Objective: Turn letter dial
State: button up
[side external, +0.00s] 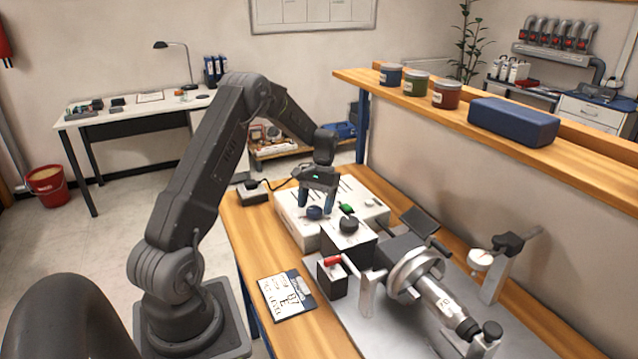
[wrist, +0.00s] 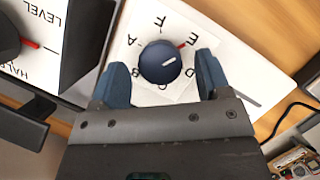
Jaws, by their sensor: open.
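The letter dial is a round dark blue knob (wrist: 160,63) on a white panel, with letters A to F around it. In the wrist view its pale pointer line aims up and right, toward the E, where a short red mark shows. In the side view the knob (side external: 314,213) sits on the white box's top. My gripper (side external: 316,203) is open above it. In the wrist view my gripper's blue fingers (wrist: 162,66) stand left and right of the knob with gaps on both sides. Contact cannot be seen.
A dark box with a level dial (side external: 349,224) stands close in front, its face (wrist: 28,38) left in the wrist view. A green part (side external: 347,208) is right of the knob.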

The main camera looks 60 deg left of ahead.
jog(key=v, duration=1.3)
notch_tip(320, 180, up, 7)
dwell(0.5)
